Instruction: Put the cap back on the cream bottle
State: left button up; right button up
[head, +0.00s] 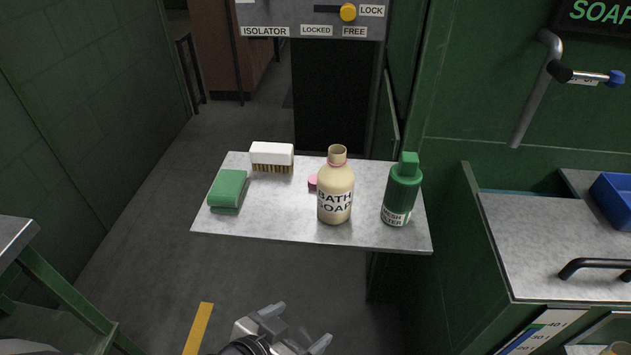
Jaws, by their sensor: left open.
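The cream bottle (335,197), labelled "BATH SOAP", stands upright on a small grey shelf (270,222), and its neck is open with no cap on it. A small pink object (312,182), perhaps the cap, lies on the shelf just left of and behind the bottle, partly hidden by it. My left gripper (300,326) is open and empty at the bottom of the view, in front of and below the shelf's near edge, apart from everything on it. My right gripper is not in view.
A green bottle (402,193) with a green top stands right of the cream bottle. A green sponge (228,189) and a white brush (271,156) lie on the shelf's left. A metal counter (545,240) with a black handle is at the right. The shelf's front-left part is clear.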

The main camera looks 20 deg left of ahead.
aim_at(335, 179)
jog(key=k, duration=0.5)
jog(key=u, duration=1.25)
jog(key=i, duration=0.8)
jog(key=z, duration=1.95)
jog(key=i, duration=0.15)
jog(key=u, duration=0.2)
